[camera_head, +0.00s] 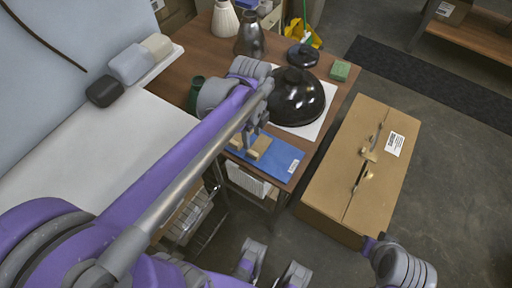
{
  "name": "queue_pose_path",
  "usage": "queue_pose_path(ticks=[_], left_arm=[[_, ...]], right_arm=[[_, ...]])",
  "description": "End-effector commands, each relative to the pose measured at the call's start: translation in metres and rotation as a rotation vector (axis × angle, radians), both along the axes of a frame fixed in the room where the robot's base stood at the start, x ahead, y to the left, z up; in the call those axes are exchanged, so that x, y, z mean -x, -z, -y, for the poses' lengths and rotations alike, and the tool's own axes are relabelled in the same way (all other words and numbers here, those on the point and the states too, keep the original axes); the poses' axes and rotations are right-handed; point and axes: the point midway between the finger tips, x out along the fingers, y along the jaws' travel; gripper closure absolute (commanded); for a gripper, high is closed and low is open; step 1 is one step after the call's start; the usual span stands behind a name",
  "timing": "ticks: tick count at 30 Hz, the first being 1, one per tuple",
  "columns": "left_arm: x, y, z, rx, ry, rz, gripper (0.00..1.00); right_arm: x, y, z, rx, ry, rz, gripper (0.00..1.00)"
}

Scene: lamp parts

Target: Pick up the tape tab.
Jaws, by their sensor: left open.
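Two small tan tab-like pieces lie along the middle seam of a closed cardboard box (334,178) on the floor at right: an upper piece (369,155) and a lower piece (368,175). I cannot tell for sure which of them is the tape tab. My left gripper (250,136) is over the front of the wooden table, well to the left of the box. It is open, close above tan blocks (260,146) on a blue mat (279,163); whether it touches them I cannot tell.
A glossy black dome shade (296,97) stands on a white sheet beside my left gripper. A grey vase (250,38), a dark lidded dish (302,55) and a green block (340,70) stand behind. Grey floor right of the box is clear.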

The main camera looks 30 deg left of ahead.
Motion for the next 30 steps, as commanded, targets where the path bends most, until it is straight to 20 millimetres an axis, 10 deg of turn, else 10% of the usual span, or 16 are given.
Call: queue_pose_path(ticks=[19,30], left_arm=[[-0.001,0.085,-0.001,-0.001,-0.003,0.001,0.45],[-0.001,0.092,-0.001,-0.001,-0.003,0.001,0.50]], right_arm=[[0.001,0.019,0.000,0.000,0.000,-0.006,1.00],[0.001,0.020,0.000,0.000,0.000,-0.006,1.00]])
